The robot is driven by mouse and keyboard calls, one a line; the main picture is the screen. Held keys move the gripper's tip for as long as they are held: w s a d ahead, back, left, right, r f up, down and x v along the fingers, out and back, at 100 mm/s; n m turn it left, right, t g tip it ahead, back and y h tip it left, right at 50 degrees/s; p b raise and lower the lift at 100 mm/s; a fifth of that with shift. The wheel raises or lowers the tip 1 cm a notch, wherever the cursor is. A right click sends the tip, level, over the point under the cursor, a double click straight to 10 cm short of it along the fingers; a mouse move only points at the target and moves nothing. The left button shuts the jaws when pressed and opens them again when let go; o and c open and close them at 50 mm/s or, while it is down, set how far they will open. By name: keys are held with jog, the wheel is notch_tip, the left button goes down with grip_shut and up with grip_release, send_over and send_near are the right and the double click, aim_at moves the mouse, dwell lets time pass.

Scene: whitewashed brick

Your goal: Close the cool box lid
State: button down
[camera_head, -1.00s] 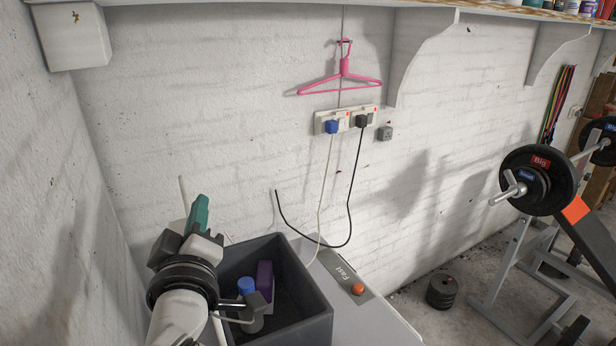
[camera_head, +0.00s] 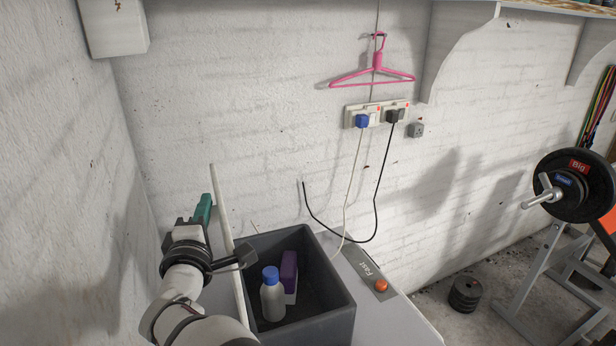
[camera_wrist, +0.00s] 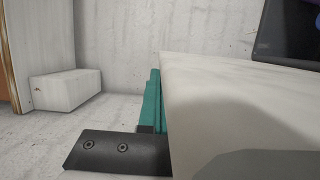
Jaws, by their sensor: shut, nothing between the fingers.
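The cool box (camera_head: 318,331) is a dark grey open bin at the lower middle of the head view. Its whitish lid (camera_head: 219,197) stands up along the box's left side, seen nearly edge-on, so the box is open. Inside stand a white bottle with a blue cap (camera_head: 272,298) and a purple-and-white carton (camera_head: 289,272). My gripper (camera_head: 203,208), with teal fingers, is shut and empty on the lid's left, outer side. In the wrist view the teal fingers (camera_wrist: 152,105) lie close beside the pale lid (camera_wrist: 235,110); I cannot tell whether they touch it.
A white brick wall stands close at left and behind. A grey counter with a label plate and orange knob (camera_head: 381,286) lies right of the box. Two cables (camera_head: 346,205) hang from the sockets (camera_head: 376,114) behind it. A barbell rack stands far right.

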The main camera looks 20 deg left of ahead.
dwell(0.3)
jog(key=shift+w+d+r+m, duration=0.15)
jog(key=shift+w+d+m, duration=0.45)
jog(key=shift+w+d, duration=0.25)
jog(key=w+d+f+m+g, duration=0.1)
jog(key=w+d+f+m, duration=0.25)
jog(key=w+d, duration=0.2)
jog(key=w+d+f+m+g, duration=0.1)
jog(key=w+d+f+m, duration=0.1)
jog(key=w+d+m, duration=0.3)
jog(key=w+d+f+m, duration=0.1)
jog(key=d+f, duration=0.1)
jog(key=f, duration=0.2)
jog(key=w+d+f+m+g, duration=0.1)
jog(key=w+d+f, duration=0.1)
jog(key=f, duration=0.2)
jog(key=w+d+f+m+y, duration=0.1)
jog(key=d+f, duration=0.1)
jog(key=f, duration=0.2)
jog(key=shift+w+d+f+m+g, duration=0.15)
jog(key=shift+w+d+m+g, duration=0.1)
jog(key=shift+g, duration=0.15)
jog(key=shift+f, duration=0.75)
